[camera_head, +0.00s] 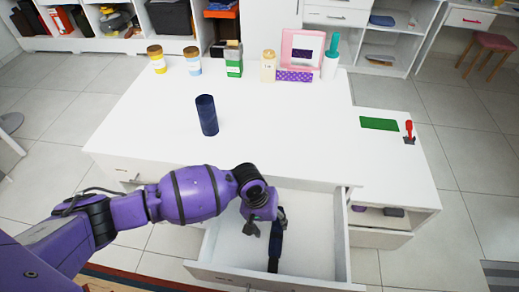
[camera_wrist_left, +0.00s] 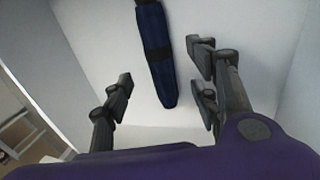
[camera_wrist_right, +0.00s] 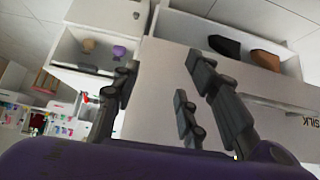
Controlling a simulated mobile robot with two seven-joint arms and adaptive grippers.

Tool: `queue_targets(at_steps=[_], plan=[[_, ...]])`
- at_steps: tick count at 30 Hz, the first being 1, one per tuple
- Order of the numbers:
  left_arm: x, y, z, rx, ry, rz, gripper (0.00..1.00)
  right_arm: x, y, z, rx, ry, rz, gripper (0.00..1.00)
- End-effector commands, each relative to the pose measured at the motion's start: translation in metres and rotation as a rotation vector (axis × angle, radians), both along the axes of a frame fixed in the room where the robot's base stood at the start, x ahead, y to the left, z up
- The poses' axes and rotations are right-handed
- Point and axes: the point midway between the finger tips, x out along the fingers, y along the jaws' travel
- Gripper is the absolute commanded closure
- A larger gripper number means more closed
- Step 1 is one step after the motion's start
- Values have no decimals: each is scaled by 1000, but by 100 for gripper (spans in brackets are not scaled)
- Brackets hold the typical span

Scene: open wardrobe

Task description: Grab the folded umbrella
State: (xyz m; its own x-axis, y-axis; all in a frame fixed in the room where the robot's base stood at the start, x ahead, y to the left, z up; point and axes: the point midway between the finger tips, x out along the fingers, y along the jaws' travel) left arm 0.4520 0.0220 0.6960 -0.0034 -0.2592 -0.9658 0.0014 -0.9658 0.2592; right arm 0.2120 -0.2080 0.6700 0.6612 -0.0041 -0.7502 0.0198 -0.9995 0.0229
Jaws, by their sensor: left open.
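The folded umbrella (camera_head: 274,250), dark blue with a black band, lies lengthwise on the floor of the open drawer (camera_head: 318,240). It also shows in the left wrist view (camera_wrist_left: 156,65), between the spread fingers and farther off. My left gripper (camera_head: 256,226) is over the drawer, just left of the umbrella's upper part, open and empty. In the left wrist view its fingers (camera_wrist_left: 163,78) stand apart, with no visible contact with the umbrella. My right gripper (camera_wrist_right: 160,82) shows only in the right wrist view, open, with nothing between its fingers.
A dark blue cylinder (camera_head: 206,115) stands on the white tabletop (camera_head: 270,130). Bottles, jars and a pink-framed mirror (camera_head: 302,48) line its back edge. A lower white surface at right holds a green mat (camera_head: 379,123) and a red-handled item (camera_head: 409,130). Drawer walls surround the umbrella.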

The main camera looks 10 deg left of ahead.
Motion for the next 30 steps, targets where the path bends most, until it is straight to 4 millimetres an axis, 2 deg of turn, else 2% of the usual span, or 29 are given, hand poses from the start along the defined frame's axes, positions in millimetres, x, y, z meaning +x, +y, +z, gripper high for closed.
queue_targets(at_steps=[15,24,30], plan=[[5,-18,-63,1,-7,-1,46,-5,0,-11,-2,13,2,60],[6,-19,-66,-1,-10,-2,46,-4,0,-11,-2,12,2,60],[6,-19,-66,-1,-10,-2,72,-4,0,-10,-2,11,1,60]])
